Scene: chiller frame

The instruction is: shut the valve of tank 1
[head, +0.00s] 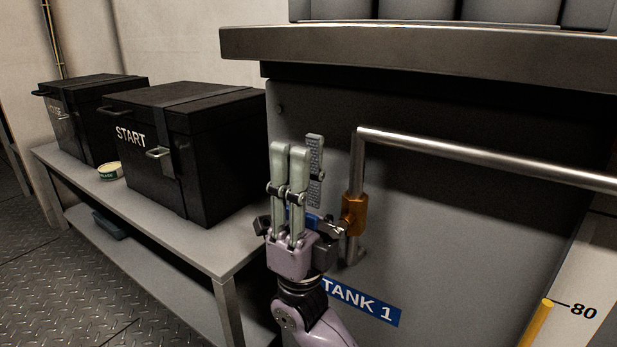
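The tank 1 valve has a brass body (354,214) on a steel pipe, on the grey tank front above the blue "TANK 1" label (361,302). A blue part, which looks like the valve's lever (311,219), extends left from the valve, mostly hidden behind my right gripper. My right gripper (300,150) is just left of the brass body, its fingers pointing up, straight and spread apart. The blue part shows near the finger bases; I cannot tell whether they touch it. My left gripper is out of view.
A steel pipe (480,154) runs right from above the valve. A grey bench (225,245) at the left carries a black "START" case (190,150), another black case (85,115) and a small round tin (110,171). A steel ledge (420,52) overhangs the tank front.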

